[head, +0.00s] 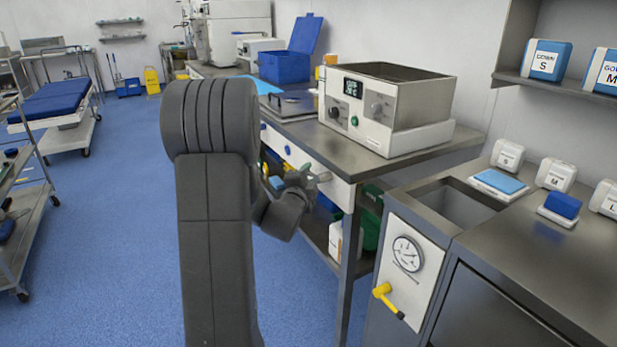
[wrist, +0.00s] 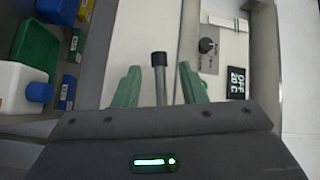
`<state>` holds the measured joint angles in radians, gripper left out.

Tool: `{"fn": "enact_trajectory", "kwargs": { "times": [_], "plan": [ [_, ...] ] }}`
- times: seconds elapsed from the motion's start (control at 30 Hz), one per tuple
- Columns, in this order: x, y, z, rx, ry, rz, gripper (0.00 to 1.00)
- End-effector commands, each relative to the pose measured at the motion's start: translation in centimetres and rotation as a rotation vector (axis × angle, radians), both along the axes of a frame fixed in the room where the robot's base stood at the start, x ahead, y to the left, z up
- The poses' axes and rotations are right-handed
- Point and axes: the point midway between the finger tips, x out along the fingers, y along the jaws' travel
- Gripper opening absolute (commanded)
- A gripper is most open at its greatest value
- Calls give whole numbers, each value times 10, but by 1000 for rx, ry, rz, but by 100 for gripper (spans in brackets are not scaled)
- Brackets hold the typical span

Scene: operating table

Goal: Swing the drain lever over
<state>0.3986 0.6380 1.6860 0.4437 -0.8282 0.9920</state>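A lever with a grey metal stem and a dark end cap (wrist: 159,60) shows in the wrist view against a white panel (wrist: 131,45). It appears to be the drain lever, though I can read no label. My gripper (wrist: 163,77) is open, with one green finger on each side of the stem and a visible gap to both. In the head view my gripper (head: 308,178) is at the white front panel of the steel bench, below the boxy water bath (head: 385,105). My arm hides part of that panel, and the lever cannot be made out there.
The water bath's knob (wrist: 206,45) and display (wrist: 238,82), reading OFF 20C, lie right of the lever. Green and blue bins (wrist: 36,48) sit on the shelf under the bench. A yellow-handled lever (head: 383,291) sits below a gauge (head: 407,253) on the neighbouring cabinet.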

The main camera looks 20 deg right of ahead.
Motion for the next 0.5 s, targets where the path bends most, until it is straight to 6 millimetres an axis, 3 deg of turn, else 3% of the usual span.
{"fn": "enact_trajectory", "kwargs": {
  "times": [0.3, 0.5],
  "plan": [
    [2, -2, 0, 0, 0, 0, 38],
    [2, -2, 0, 0, 0, 0, 1]
  ]
}}
